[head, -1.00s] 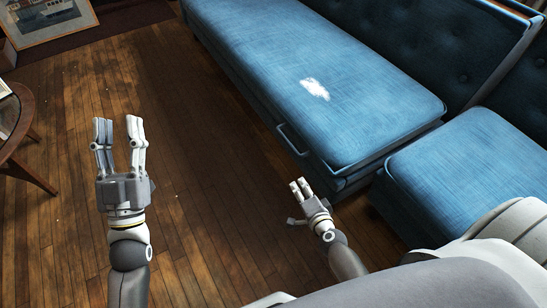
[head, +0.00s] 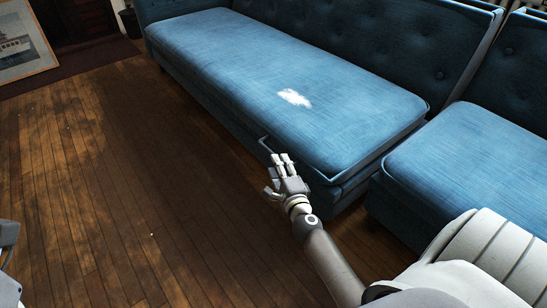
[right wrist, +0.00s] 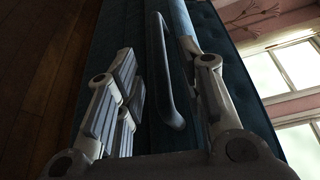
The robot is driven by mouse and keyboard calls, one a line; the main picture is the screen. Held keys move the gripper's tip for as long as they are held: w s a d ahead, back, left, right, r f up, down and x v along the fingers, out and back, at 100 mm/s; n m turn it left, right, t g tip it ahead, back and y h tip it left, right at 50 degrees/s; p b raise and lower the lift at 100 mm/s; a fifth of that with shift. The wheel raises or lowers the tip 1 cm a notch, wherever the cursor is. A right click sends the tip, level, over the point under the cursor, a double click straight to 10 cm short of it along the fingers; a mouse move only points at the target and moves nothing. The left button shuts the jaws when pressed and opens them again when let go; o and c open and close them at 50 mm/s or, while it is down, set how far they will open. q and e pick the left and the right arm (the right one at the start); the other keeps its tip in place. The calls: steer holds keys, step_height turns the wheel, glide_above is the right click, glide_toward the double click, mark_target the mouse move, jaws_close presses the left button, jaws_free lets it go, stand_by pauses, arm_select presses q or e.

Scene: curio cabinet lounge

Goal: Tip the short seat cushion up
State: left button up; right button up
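Two blue seat cushions show in the head view. One with a white patch (head: 335,105) runs long across the middle; the other (head: 475,165), at right, is cut off by the frame, so I cannot compare lengths. A bar handle (head: 265,145) sits on the front of the patched seat. My right gripper (head: 281,167) is by this handle, below the cushion's front edge. In the right wrist view it is open, and the handle (right wrist: 163,75) shows between its spread fingers, contact unclear. A grey part of my left gripper or arm (head: 8,240) shows at the left edge.
The blue tufted backrest (head: 390,45) rises behind the patched cushion. A narrow gap separates the two seats. The wooden floor (head: 130,180) is bare in front of the sofa. A framed picture (head: 25,45) stands at the far left. Windows (right wrist: 295,70) show in the right wrist view.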

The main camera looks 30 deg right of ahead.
steer(key=b+x, duration=0.1)
steer(key=x, duration=0.3)
steer(key=shift+w+f, duration=0.15)
steer(key=shift+w+d, duration=0.25)
steer(key=shift+w, duration=0.35)
jaws_close()
